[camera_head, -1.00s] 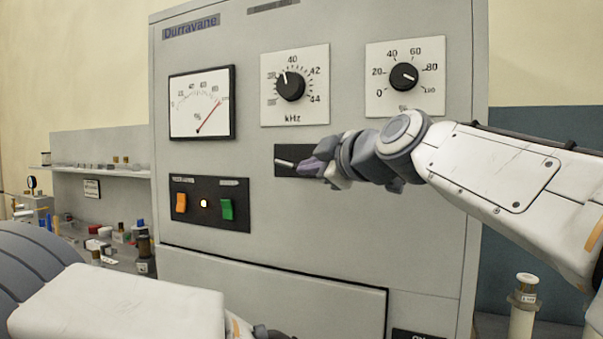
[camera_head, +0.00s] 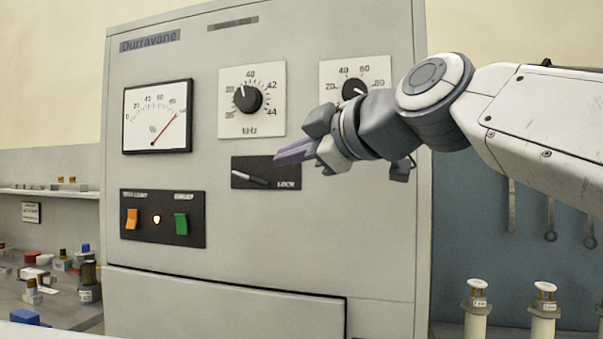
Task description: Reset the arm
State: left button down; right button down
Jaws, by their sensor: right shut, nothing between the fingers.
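My right gripper (camera_head: 293,153) is shut and empty. It is in front of the grey Durravane cabinet (camera_head: 185,255), just above and right of the lever on the black LOCK plate (camera_head: 265,182). The lever (camera_head: 250,176) is a pale handle slanting down to the right. I cannot tell whether the fingertips touch the panel. My right arm (camera_head: 540,115) comes in from the right and hides part of the right-hand dial (camera_head: 354,88). My left gripper is out of view.
The panel also has a needle meter (camera_head: 158,115), a kHz knob (camera_head: 248,98), an orange switch (camera_head: 132,219), a lit lamp and a green switch (camera_head: 181,223). A cluttered bench (camera_head: 65,307) stands left. White cylinders (camera_head: 476,315) and hanging tools (camera_head: 550,220) are at right.

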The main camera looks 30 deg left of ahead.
jog(key=shift+v, duration=0.9)
